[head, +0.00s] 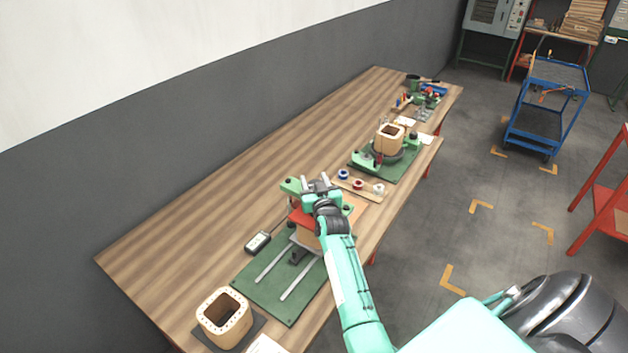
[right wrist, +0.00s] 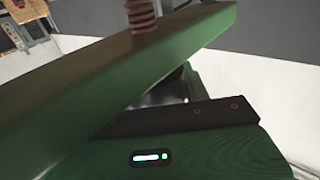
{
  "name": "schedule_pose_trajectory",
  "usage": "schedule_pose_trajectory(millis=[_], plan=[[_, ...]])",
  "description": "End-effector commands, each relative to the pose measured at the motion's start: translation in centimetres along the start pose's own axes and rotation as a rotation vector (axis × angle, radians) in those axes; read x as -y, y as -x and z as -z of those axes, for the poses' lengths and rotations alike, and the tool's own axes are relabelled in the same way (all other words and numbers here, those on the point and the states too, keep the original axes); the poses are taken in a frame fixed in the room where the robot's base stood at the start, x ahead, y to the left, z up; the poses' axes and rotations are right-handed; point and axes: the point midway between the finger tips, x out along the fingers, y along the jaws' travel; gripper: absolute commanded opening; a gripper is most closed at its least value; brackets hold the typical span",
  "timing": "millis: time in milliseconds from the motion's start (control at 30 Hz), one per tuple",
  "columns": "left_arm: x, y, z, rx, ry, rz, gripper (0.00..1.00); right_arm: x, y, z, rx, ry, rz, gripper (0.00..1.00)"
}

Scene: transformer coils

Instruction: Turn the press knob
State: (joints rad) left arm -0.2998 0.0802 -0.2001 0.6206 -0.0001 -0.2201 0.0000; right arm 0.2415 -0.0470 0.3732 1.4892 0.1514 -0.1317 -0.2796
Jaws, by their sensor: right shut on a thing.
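The press stands on a green base plate (head: 270,285) with two pale rails, on the long wooden table. Its green top beam (head: 290,186) shows to the left of my right gripper (head: 316,181). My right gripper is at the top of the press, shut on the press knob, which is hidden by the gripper. A red plate (head: 298,217) and a tan block show beneath, partly covered by my arm. In the right wrist view the green beam (right wrist: 90,85) crosses at a slant, with a copper-coloured threaded screw (right wrist: 141,14) above it. My left gripper is not in view.
A hollow tan coil former (head: 224,318) stands at the table's near end. A dark handheld meter (head: 257,242) lies left of the press. Behind are several small spools and a second green station (head: 400,165) with another former. A blue cart (head: 540,120) stands on the floor.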

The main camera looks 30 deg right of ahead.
Motion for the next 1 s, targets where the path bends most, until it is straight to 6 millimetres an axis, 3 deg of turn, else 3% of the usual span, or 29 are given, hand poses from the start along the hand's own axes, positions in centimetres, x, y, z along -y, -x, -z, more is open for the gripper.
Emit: schedule_pose_trajectory(millis=[167, 200, 300, 667, 867, 1000], plan=[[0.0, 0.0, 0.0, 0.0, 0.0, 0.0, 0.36, -0.1, -0.1, 0.4, -0.008, 0.001, -0.001, 0.24], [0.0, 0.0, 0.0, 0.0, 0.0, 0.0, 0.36, -0.1, -0.1, 0.4, -0.008, 0.002, -0.001, 0.5], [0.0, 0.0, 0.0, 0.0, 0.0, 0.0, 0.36, -0.1, -0.1, 0.3, -0.006, 0.001, 0.0, 0.68], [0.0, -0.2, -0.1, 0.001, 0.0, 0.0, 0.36, 0.0, 0.3, 0.0, -0.002, 0.001, 0.001, 0.68], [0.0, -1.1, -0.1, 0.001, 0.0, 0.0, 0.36, 0.0, 2.5, -0.3, -0.001, 0.0, 0.001, 0.68], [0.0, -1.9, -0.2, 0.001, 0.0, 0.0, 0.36, 0.0, 5.1, -0.4, -0.001, 0.002, 0.001, 0.68]])
